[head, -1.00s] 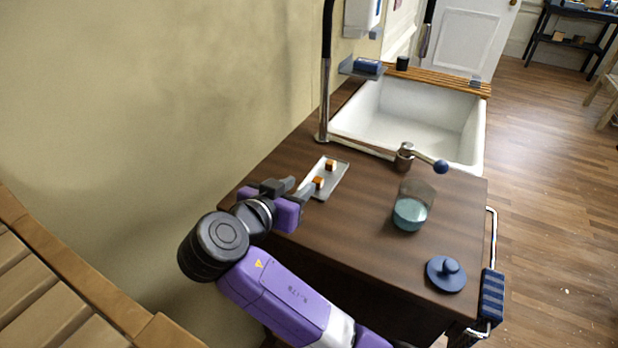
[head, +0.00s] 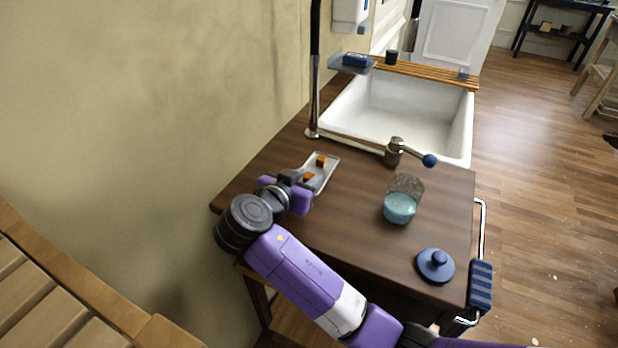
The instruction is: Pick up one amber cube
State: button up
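Two small amber cubes sit on a pale rectangular tray (head: 329,166) on the dark wooden counter. The far amber cube (head: 321,160) is clear of my gripper. The near amber cube (head: 308,177) is at the tray's near end, right by my fingertips. My gripper (head: 299,180) reaches in from the lower left at this end of the tray. Its fingers are small and partly hidden by its purple body, so I cannot tell how far apart they are or whether they touch the near cube.
A glass with teal contents (head: 401,207) and a blue lid with a knob (head: 435,265) stand to the right on the counter (head: 345,235). Behind are a tap with a blue-ended lever (head: 412,154) and a white sink (head: 405,108). The wall is close on the left.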

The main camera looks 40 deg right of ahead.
grip_shut()
jog(key=shift+r, duration=0.1)
